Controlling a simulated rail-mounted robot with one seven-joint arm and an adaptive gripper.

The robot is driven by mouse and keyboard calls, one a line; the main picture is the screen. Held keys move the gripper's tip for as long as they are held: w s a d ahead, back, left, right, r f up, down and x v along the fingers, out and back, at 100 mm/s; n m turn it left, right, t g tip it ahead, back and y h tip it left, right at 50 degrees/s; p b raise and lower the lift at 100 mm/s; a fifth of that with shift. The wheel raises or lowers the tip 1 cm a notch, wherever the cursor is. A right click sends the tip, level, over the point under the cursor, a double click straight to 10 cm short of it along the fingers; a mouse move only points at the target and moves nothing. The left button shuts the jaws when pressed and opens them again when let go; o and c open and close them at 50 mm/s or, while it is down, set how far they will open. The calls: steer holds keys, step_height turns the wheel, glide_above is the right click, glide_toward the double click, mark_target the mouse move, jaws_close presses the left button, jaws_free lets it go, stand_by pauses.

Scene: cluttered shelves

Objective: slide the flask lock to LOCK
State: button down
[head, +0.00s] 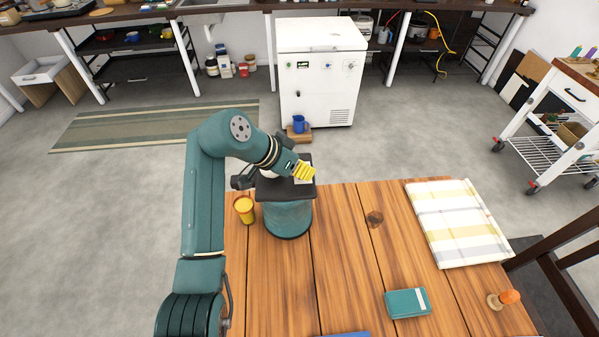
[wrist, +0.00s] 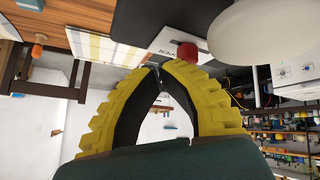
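A teal round-based device (head: 288,218) with a dark square top (head: 270,188) stands at the left of the wooden table. On its top are a white rounded part, mostly behind my arm, and a white label plate. In the wrist view the white rounded part (wrist: 268,30) shows upper right. A red knob (wrist: 188,51) sits on the white plate (wrist: 169,40), which bears lettering that seems to read OPEN. My gripper (wrist: 156,67) has its yellow fingertips together, with nothing seen between them. The tips are close to the knob; contact cannot be told. In the head view my gripper (head: 304,171) is over the top's right side.
A yellow cup (head: 244,209) stands left of the device. A checked cloth (head: 458,222), a teal box (head: 408,303) and an orange-topped item (head: 504,299) lie to the right.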

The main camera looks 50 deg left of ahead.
steer(key=shift+w+a, duration=0.55)
steer(key=shift+a, duration=0.1)
steer(key=shift+s+d+p, duration=0.15)
steer(key=shift+d+p, duration=0.05)
steer(key=shift+p, duration=0.55)
steer(key=r+p, duration=0.6)
steer(key=shift+w+d, duration=0.2)
stand_by(0.4)
